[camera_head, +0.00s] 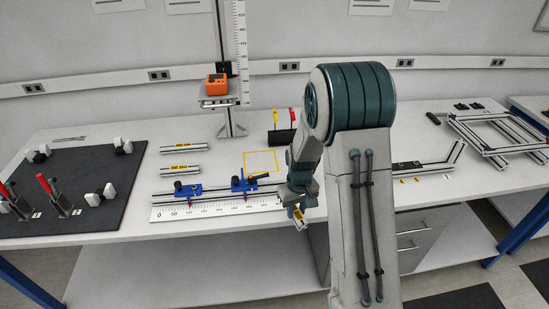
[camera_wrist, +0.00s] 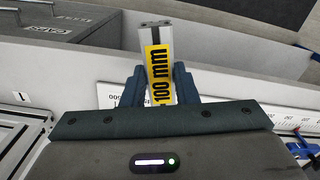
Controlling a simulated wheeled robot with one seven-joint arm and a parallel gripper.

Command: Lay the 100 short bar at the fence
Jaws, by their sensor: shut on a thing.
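The 100 short bar is a silver profile with a yellow "100 mm" label, seen in the wrist view (camera_wrist: 157,60). My gripper (camera_wrist: 160,88) is shut on it, with one dark finger on each side. In the head view my gripper (camera_head: 298,208) hangs at the table's front edge, and the bar's labelled end (camera_head: 299,217) shows below it. The fence seems to be the long silver rail (camera_head: 215,194) behind the white ruler (camera_head: 220,210). Two blue stops (camera_head: 187,190) (camera_head: 243,184) sit on it. My arm hides the rail's right end.
Two more yellow-labelled bars (camera_head: 183,148) (camera_head: 182,171) lie behind the rail. A yellow outlined square (camera_head: 260,161) is marked on the table (camera_head: 130,209). A black board with red-handled clamps (camera_head: 80,190) is at left. A silver frame (camera_head: 495,135) is at right.

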